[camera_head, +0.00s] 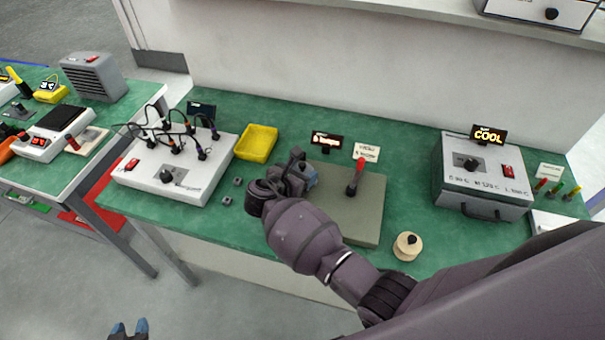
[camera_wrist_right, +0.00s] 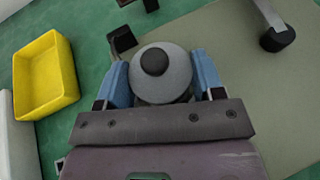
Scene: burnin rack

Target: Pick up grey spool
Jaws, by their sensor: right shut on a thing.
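The grey spool (camera_wrist_right: 172,88) is round with a dark knob on top. In the right wrist view it sits between the two blue fingers of my right gripper (camera_wrist_right: 162,84), which are shut on it. In the head view my right gripper (camera_head: 302,172) is at the left side of the olive-grey mat (camera_head: 362,225), and the spool is mostly hidden behind it. I cannot tell whether the spool touches the mat. My left gripper (camera_head: 130,329) is at the bottom edge of the head view, empty, with its blue fingertips apart.
A press with a red handle (camera_head: 355,178) stands on the mat. A yellow tray (camera_head: 257,143) and a white box with cables (camera_head: 178,175) are to the left. A beige spool (camera_head: 407,246) and a grey COOL box (camera_head: 482,178) are to the right.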

